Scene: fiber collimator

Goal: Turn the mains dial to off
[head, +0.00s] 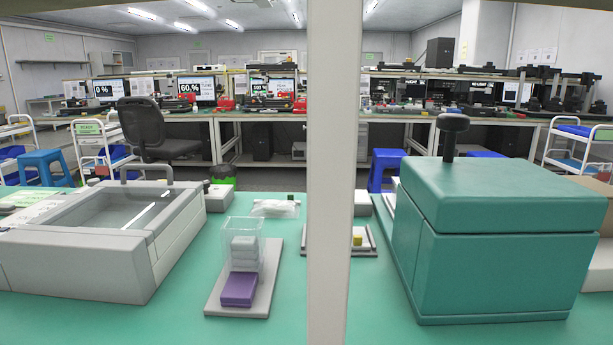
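No dial that I can identify as the mains dial shows in the head view. A large teal box (500,262) stands on the green bench top at the right. My gripper is not in view.
A pale upright post (333,170) crosses the view's middle. A grey basin unit (80,262) fills the bench's left. A clear holder (245,238) with a purple block (239,289) stands on a grey plate. Green bench (180,315) is bare in front.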

